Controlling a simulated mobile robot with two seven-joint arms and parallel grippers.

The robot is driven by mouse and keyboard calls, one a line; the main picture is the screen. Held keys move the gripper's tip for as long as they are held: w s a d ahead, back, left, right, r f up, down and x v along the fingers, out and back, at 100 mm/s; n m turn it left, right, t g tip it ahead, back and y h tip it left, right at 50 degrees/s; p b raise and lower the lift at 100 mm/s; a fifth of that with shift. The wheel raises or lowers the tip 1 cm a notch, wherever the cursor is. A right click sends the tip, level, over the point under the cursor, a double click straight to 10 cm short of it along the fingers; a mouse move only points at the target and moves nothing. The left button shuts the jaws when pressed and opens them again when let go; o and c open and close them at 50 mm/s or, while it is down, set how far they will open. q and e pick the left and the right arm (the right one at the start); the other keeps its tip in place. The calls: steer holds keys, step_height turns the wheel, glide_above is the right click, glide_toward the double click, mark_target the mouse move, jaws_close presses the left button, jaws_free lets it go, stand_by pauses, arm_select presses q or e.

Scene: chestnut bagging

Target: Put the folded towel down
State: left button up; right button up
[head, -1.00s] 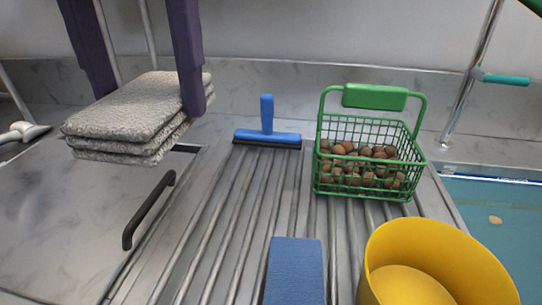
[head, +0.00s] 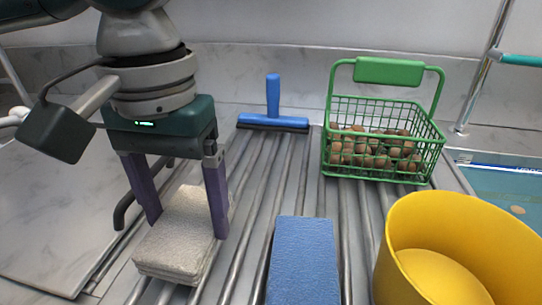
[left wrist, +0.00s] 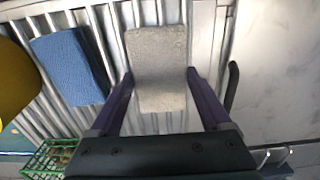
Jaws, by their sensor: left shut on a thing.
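The folded grey towel (head: 178,248) is a flat stack of layers over the ribbed metal drainboard (head: 262,185), left of the blue block. My left gripper (head: 186,226) points down with its purple fingers on either side of the towel and is shut on it. In the left wrist view the towel (left wrist: 157,50) lies between the two fingers, over the ribs. I cannot tell whether its underside touches the ribs. My right gripper is in neither view.
A blue block (head: 303,258) and a yellow bucket (head: 455,240) stand at the front. A green basket (head: 432,158) of chestnuts and a blue squeegee (head: 273,100) are behind. A dark handle (head: 125,212) is to the left. Ribs between towel and block are bare.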

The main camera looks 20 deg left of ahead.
mark_target(188, 219)
arm_select(q)
steer(key=shift+f, duration=0.8)
steer(key=o, duration=1.3)
steer(key=shift+f, duration=0.1)
step_height(188, 219, up, 12)
steer(key=p, duration=0.3)
steer(key=shift+d, duration=0.1)
